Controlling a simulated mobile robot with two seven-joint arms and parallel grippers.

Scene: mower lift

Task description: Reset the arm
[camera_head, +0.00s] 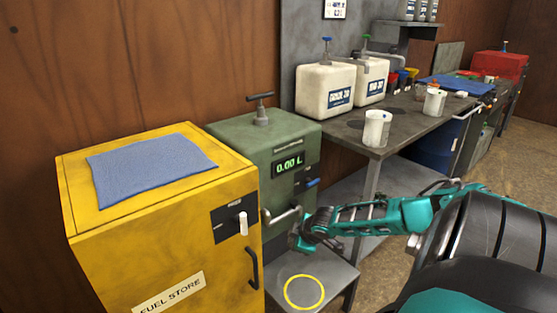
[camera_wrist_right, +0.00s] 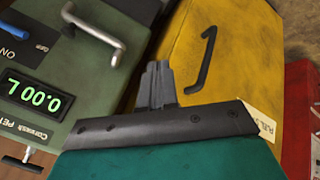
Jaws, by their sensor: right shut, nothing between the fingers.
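My right arm comes in from the right in the head view. Its gripper (camera_head: 303,240) is at the front of the green dispenser (camera_head: 245,140), just right of its silver spout (camera_head: 282,216). In the right wrist view the fingers (camera_wrist_right: 158,84) are together and empty, with the spout (camera_wrist_right: 95,32) to their left and apart from them. The dispenser's display (camera_head: 288,164) reads 0.00 L. My left gripper is not in view.
The yellow fuel store cabinet (camera_head: 165,235) with a blue cloth (camera_head: 150,167) stands left of the dispenser. A low grey shelf with a yellow ring (camera_head: 304,292) lies below the spout. A workbench (camera_head: 395,135) holds two white canisters (camera_head: 326,90) and white jugs (camera_head: 377,128).

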